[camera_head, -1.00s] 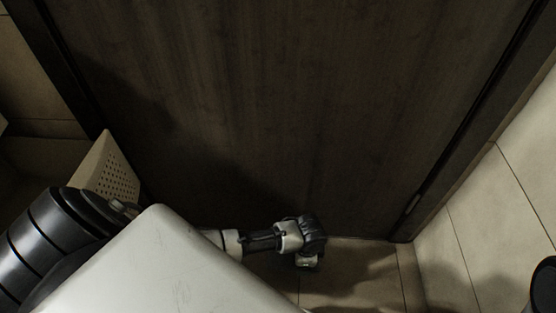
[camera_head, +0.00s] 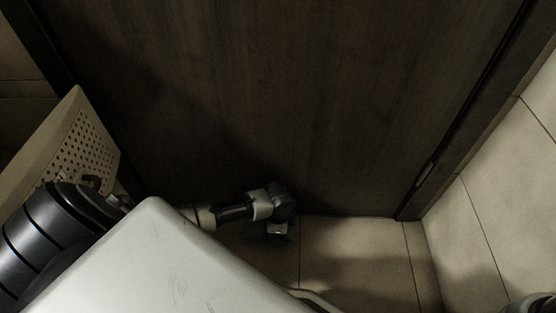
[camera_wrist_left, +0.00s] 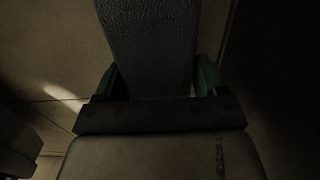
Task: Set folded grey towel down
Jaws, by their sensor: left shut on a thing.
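The folded grey towel (camera_wrist_left: 147,45) fills the top middle of the left wrist view as a dark grey, textured slab. My left gripper (camera_wrist_left: 157,78) is shut on it, with a green-edged finger on either side. The towel's far end runs out of the top of that view. In the head view an arm of mine reaches in from the left, and its end is low by the dark panel. The towel cannot be made out there.
A tall dark wooden panel (camera_head: 290,100), like a door, stands close in front. A beige perforated container (camera_head: 88,145) is at the left. Tiled floor (camera_head: 350,255) shows clear at the lower middle, and a tiled wall (camera_head: 500,200) bounds the right.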

